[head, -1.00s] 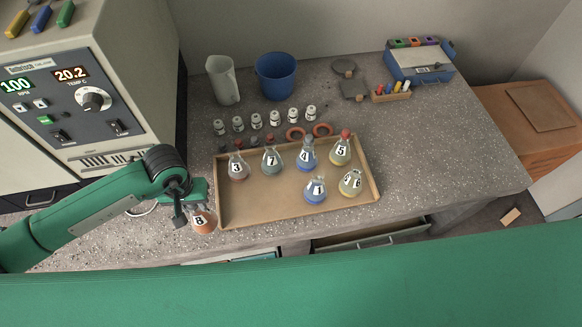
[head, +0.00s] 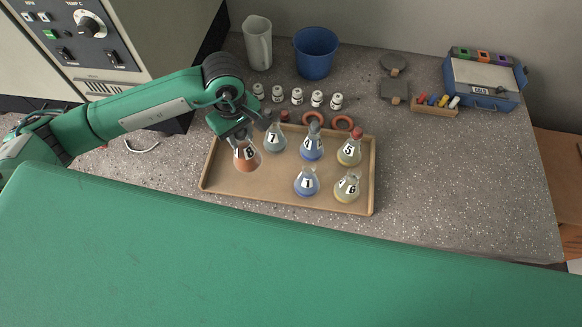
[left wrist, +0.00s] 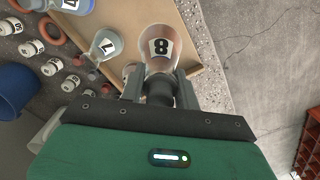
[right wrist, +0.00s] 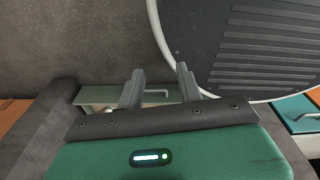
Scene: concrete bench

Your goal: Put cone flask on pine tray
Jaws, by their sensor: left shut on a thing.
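The cone flask with orange-brown contents, labelled 8 (head: 246,157), is in my left gripper (head: 243,137), over the left part of the pine tray (head: 290,192). In the left wrist view the gripper (left wrist: 158,90) is shut on the neck of the flask (left wrist: 162,50). Whether the flask's base touches the tray cannot be told. Flasks 7 (head: 275,138), 4 (head: 312,146), 5 (head: 349,151), 1 (head: 306,183) and 6 (head: 347,187) stand on the tray. Flask 3 is hidden behind my left gripper in the head view. My right gripper (right wrist: 157,85) is open and empty.
Several small white-capped jars (head: 297,96) and two orange rings (head: 342,123) lie behind the tray. A blue bucket (head: 316,53), a clear jug (head: 257,43) and a blue box (head: 484,82) stand farther back. The bench right of the tray is clear.

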